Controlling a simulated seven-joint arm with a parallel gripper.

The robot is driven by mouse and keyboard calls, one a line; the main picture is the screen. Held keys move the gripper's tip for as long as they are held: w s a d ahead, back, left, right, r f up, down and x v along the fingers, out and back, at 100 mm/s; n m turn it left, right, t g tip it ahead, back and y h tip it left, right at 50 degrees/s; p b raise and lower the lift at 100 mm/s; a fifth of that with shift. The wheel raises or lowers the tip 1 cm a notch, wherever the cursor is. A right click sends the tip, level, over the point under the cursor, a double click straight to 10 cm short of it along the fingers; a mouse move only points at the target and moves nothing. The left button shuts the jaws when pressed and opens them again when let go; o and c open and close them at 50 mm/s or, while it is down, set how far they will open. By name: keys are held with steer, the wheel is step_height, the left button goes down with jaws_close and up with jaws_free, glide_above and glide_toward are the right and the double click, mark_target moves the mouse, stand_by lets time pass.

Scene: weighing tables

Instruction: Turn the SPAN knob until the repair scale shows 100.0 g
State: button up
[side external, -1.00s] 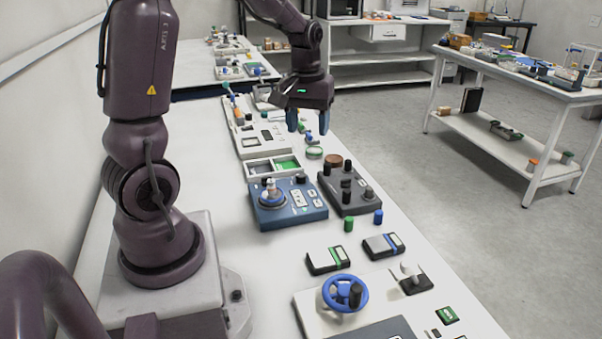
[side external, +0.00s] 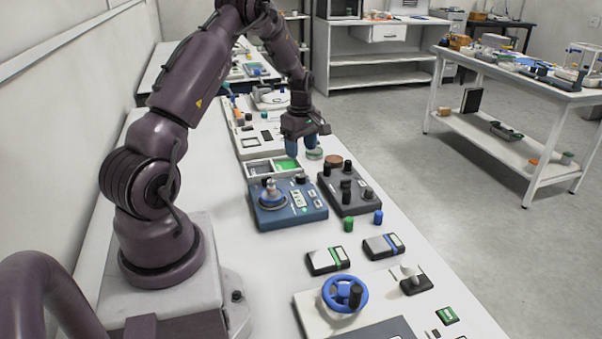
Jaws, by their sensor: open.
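A blue instrument (side external: 287,216) carries a round pan with a small weight (side external: 269,191) on it, a small panel and a black knob (side external: 300,178) at its far edge. It looks like the repair scale, but its labels and reading are too small to read. I cannot tell whether this knob is the SPAN knob. My gripper (side external: 308,148) is open and empty, with its blue fingers pointing down. It hangs above the far edge of the blue instrument, near the black knob, and appears apart from it.
A dark box (side external: 345,198) with several upright knobs stands just right of the blue instrument. A two-part tray (side external: 258,168) with a green side lies behind. Green (side external: 348,224) and blue (side external: 379,217) cylinders stand in front. A blue handwheel (side external: 345,294) is nearer.

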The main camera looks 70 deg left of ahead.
mark_target(301, 175)
step_height(301, 175, down, 8)
steer(key=shift+f, duration=0.15)
stand_by(0.3)
steer(key=c, duration=0.9)
